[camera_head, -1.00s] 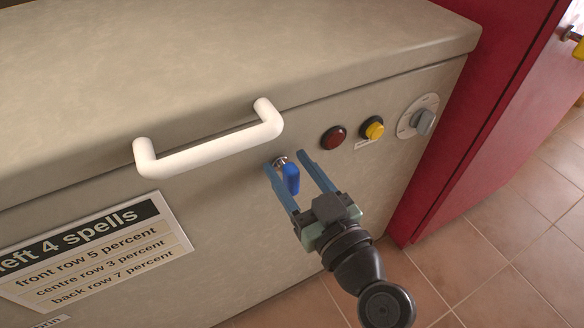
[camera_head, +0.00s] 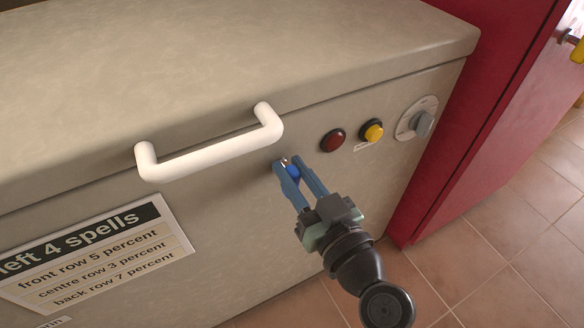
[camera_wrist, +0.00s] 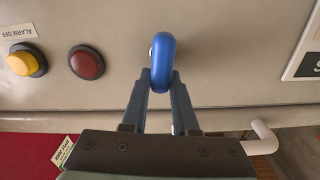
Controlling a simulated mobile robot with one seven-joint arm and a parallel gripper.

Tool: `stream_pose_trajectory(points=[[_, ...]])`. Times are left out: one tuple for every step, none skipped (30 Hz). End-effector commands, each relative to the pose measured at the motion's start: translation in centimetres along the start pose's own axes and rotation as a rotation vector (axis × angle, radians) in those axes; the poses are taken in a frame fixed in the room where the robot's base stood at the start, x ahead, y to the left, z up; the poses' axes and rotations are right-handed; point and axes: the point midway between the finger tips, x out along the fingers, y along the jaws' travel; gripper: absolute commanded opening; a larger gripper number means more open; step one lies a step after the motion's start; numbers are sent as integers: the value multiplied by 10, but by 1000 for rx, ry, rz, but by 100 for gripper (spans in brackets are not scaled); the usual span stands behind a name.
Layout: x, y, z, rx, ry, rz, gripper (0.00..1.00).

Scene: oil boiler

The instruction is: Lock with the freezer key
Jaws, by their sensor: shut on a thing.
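The freezer key has a blue head (camera_wrist: 162,62) and sits in the lock on the front panel of the beige freezer (camera_head: 240,215). In the head view only a bit of its blue head (camera_head: 293,172) shows between the fingers. My gripper (camera_head: 292,166) is shut on the key's head, one finger on each side. In the wrist view the fingertips (camera_wrist: 161,78) close on the lower part of the blue head. The key's shaft and the lock face are mostly hidden.
A white lid handle (camera_head: 210,150) is just left of and above the lock. A red button (camera_head: 333,140), a yellow button (camera_head: 373,132) and a grey rotary knob (camera_head: 422,123) lie to the right. A red cabinet (camera_head: 450,160) stands beside the freezer. A label (camera_head: 100,255) is at lower left.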

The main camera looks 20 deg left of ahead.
Motion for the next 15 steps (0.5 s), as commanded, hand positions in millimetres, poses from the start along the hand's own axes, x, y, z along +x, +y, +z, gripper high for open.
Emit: stream_pose_trajectory(points=[[0, 1, -1, 36, -2, 1, 0], [0, 2, -1, 61, -2, 1, 0], [0, 2, -2, 94, -1, 1, 0], [0, 3, -2, 119, -1, 1, 0], [0, 4, -2, 147, -1, 1, 0], [0, 4, -2, 185, -1, 1, 0], [0, 5, -1, 213, -2, 1, 0], [0, 6, -1, 241, -2, 1, 0], [0, 6, -1, 280, -2, 1, 0], [0, 7, -1, 309, -2, 1, 0], [0, 8, -1, 337, -2, 1, 0], [0, 8, 0, 376, -2, 0, 0], [0, 9, 0, 405, -1, 1, 0], [0, 10, 0, 433, -1, 1, 0], [0, 11, 0, 471, -2, 1, 0]])
